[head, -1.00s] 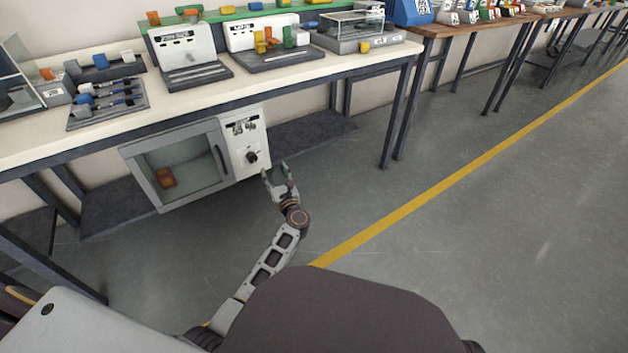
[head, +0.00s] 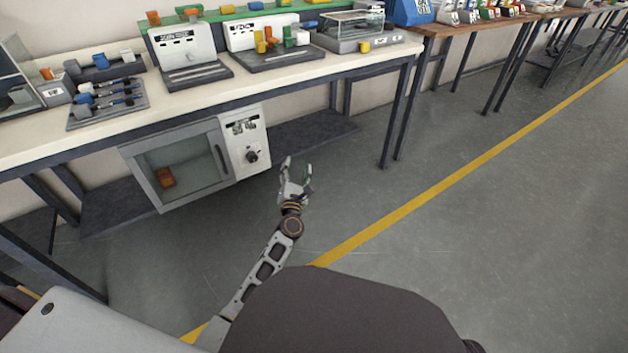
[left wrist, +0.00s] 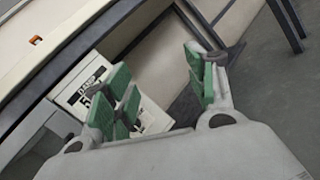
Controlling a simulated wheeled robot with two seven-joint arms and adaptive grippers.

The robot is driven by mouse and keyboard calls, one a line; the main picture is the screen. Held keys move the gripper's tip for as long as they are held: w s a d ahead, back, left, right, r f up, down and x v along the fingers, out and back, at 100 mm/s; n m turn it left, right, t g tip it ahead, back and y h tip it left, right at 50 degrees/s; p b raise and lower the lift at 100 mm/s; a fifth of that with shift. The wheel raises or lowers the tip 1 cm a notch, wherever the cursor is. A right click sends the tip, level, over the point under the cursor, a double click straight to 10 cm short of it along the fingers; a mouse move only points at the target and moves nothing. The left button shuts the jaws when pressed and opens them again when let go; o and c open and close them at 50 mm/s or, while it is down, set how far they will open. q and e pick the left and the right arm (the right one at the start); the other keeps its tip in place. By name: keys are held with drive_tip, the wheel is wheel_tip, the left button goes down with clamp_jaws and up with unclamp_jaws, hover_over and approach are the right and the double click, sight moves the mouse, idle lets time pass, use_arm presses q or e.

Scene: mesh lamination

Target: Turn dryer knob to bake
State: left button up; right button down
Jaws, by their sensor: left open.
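The dryer (head: 243,140) stands on the shelf under the bench, its glass door (head: 180,165) closed. The dark knob (head: 251,157) is on the white panel at the right of the door. I cannot read its setting. An orange-brown object (head: 166,177) shows behind the glass. My left gripper (head: 297,166) is open and empty, to the right of the panel and apart from the knob. In the left wrist view the open green-padded fingers (left wrist: 160,95) stand before the panel (left wrist: 85,90), and the left finger covers part of it; I cannot see the knob there. My right gripper is not in view.
The bench top (head: 130,72) overhangs the dryer and carries several devices and a tray of tools (head: 107,103). A dark bench leg (head: 398,115) stands to the right. The floor (head: 420,270) right of my left arm is clear.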

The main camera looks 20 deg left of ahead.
use_arm(q)
drive_tip(key=s+d+m+h, duration=0.3)
drive_tip(key=d+m+h, duration=0.4)
drive_tip(key=m, duration=0.3)
drive_tip(key=shift+r+m+g, duration=0.2)
drive_tip(key=shift+m+g, duration=0.1)
drive_tip(key=shift+s+d, duration=0.1)
drive_tip(key=shift+f, duration=0.1)
